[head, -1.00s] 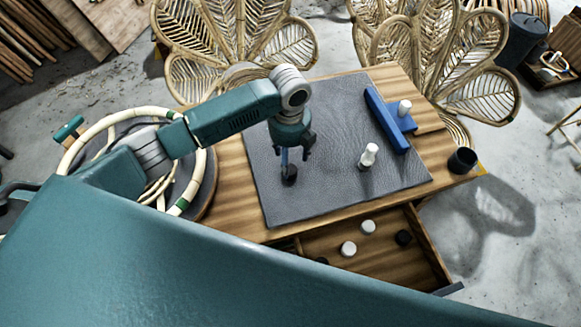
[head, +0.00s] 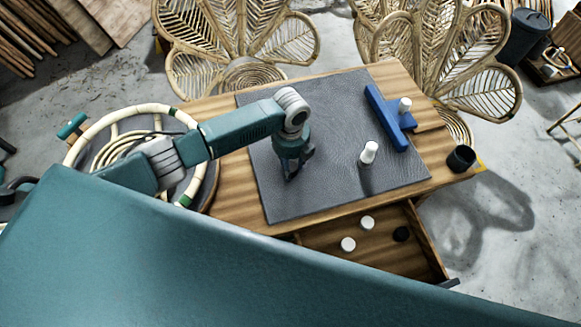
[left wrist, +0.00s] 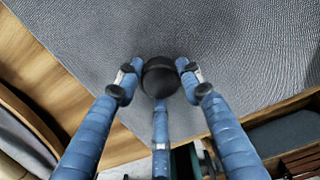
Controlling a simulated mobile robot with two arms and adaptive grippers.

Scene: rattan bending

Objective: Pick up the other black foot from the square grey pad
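A black foot (left wrist: 160,77), a small round black piece, is on the square grey pad (head: 325,120) on the table. In the left wrist view it lies between the three blue fingers of my left gripper (left wrist: 160,68), with fingertips close against its sides and near edge. I cannot tell whether they press on it. In the head view my left gripper (head: 291,172) is low over the left part of the pad and largely hides the foot. My right gripper is not in view.
A white cylinder (head: 368,152) stands on the pad, and a blue T-shaped piece (head: 384,118) with a white cylinder lies at right. A black cup (head: 461,158) stands at the table's right corner. The open drawer (head: 375,252) holds white and black discs.

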